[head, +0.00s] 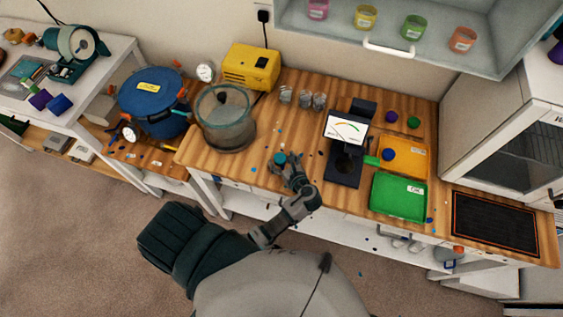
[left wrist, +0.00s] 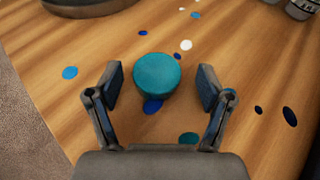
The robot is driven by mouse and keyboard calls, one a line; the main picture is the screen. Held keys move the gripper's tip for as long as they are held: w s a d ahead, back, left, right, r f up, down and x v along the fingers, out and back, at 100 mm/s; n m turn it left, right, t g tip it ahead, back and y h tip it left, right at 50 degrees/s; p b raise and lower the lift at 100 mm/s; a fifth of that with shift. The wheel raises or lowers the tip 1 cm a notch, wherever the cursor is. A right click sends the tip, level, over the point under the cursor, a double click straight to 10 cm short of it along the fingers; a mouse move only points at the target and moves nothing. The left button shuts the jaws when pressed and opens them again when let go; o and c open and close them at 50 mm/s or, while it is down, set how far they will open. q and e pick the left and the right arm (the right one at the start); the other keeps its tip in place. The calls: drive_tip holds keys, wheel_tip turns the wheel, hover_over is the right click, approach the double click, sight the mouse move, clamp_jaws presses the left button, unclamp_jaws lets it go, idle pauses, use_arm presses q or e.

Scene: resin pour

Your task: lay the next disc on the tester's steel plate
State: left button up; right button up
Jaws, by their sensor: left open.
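A teal disc (head: 280,159) lies on the wooden bench, left of the tester. In the left wrist view the teal disc (left wrist: 157,75) sits between the fingertips, with space on both sides. My left gripper (head: 289,168) is open around it; its two fingers also show in the left wrist view (left wrist: 160,88). The black tester (head: 343,178) has a dial screen (head: 345,129). Its plate is dark and too small to make out clearly. A blue disc (head: 389,154) is in the orange tray (head: 414,151). A purple disc (head: 391,117) and a green disc (head: 413,122) lie behind it.
A green tray (head: 398,199) stands right of the tester. Several clear cups (head: 303,98) stand behind my gripper. A large glass vessel (head: 225,125) is to the left, with a yellow machine (head: 251,67) behind. Flat paint-like spots dot the bench. A dark mat (head: 494,224) lies far right.

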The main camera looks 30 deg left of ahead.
use_arm(q)
drive_tip(key=shift+a, duration=0.25)
drive_tip(key=c, duration=1.2)
drive_tip(key=shift+d, duration=0.2)
drive_tip(key=shift+c, duration=0.7)
